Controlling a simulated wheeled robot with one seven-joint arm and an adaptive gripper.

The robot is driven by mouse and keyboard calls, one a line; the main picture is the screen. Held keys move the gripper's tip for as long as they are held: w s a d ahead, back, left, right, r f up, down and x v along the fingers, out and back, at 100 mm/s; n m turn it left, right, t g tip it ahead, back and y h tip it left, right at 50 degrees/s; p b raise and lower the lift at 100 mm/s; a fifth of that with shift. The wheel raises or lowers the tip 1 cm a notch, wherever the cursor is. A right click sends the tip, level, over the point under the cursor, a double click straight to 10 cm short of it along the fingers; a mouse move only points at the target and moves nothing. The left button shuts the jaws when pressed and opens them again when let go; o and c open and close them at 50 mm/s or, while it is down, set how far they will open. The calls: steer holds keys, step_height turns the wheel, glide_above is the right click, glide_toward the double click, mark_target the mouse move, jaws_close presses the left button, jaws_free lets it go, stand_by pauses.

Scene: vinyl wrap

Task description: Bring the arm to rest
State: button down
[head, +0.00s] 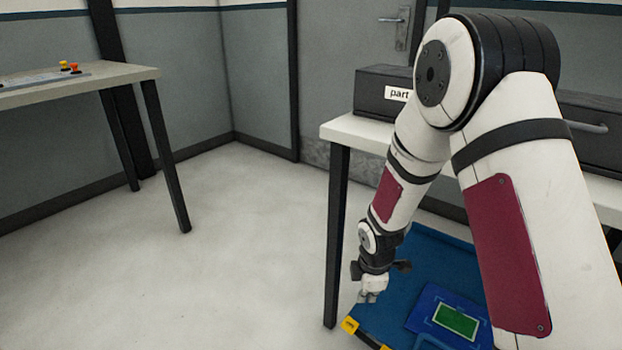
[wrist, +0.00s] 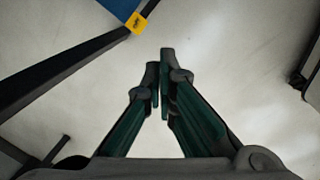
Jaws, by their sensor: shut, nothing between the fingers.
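My gripper (head: 370,297) hangs at the end of my bent arm in the head view, fingers pointing down. It is left of a blue surface with a yellow corner and appears in front of the table leg's side. In the wrist view my gripper (wrist: 160,80) has its two fingers together, with nothing between them. Bare pale floor shows behind the fingertips there.
A table (head: 345,128) at the right bears a dark box (head: 385,80) labelled "part". A blue surface (head: 420,260) with a yellow corner (head: 349,325) lies low beneath it. Another table (head: 130,75) stands at the left. The floor (head: 230,230) between them is clear.

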steer(key=s+d+r+m, duration=0.2)
steer(key=s+r+m, duration=0.35)
steer(key=r, duration=0.55)
steer(key=s+d+r+m, duration=0.35)
steer(key=s+r, duration=0.35)
steer(key=r, duration=0.4)
steer(key=s+r+m+g, duration=0.1)
steer(key=s+r+m, duration=0.35)
steer(key=s, duration=0.85)
steer(key=s+r+m+g, duration=0.1)
steer(key=s+r+m, duration=0.35)
steer(key=s, duration=0.75)
step_height(320, 180, up, 35)
steer(key=t+p, duration=0.4)
steer(key=p, duration=2.9)
steer(key=shift+w, duration=0.2)
